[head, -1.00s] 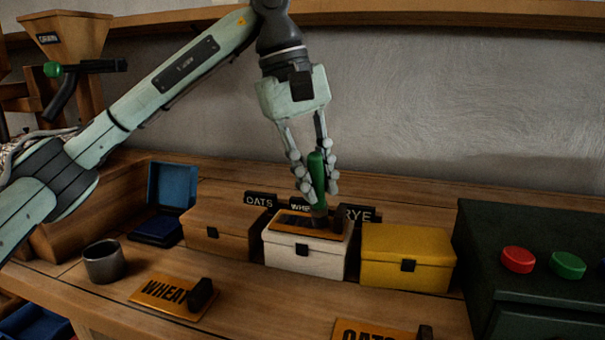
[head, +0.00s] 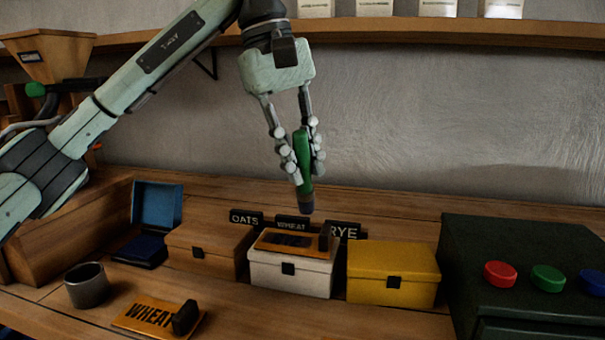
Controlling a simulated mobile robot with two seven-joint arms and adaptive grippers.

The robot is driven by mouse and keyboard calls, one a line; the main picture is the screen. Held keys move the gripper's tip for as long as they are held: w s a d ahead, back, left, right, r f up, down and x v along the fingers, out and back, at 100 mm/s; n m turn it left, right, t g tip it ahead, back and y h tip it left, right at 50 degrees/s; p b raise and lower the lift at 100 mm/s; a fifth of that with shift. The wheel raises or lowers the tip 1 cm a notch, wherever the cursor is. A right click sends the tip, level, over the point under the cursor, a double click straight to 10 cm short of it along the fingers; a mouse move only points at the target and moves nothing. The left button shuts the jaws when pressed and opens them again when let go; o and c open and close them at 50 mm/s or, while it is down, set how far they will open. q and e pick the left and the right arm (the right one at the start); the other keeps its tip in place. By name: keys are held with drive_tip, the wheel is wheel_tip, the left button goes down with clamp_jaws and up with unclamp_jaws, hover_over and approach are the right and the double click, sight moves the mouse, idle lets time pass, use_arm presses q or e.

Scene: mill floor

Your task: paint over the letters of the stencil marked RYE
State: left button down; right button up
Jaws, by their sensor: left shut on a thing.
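My left gripper (head: 304,170) is shut on a green-handled brush (head: 303,150), held with its dark tip down. The tip appears above and apart from the white box (head: 289,275). An orange stencil plate (head: 268,245) with a dark upright grip at its right end lies on that box's lid. Its letters show as dark marks that I cannot read. An orange WHEAT stencil (head: 146,317) with a black grip lies on the bench at the front left. A small RYE sign (head: 345,230) stands behind the boxes. My right gripper is not in view.
A brown box (head: 205,255) and a yellow box (head: 390,265) flank the white one. OATS (head: 246,218) and WHEAT (head: 292,224) signs stand behind. A grey cup (head: 87,290) and an open blue case (head: 157,208) are left. A dark cabinet (head: 510,240) with coloured buttons is right.

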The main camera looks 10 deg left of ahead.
sight(303, 137)
use_arm(q)
drive_tip(key=shift+r, duration=0.1)
drive_tip(key=shift+r, duration=1.45)
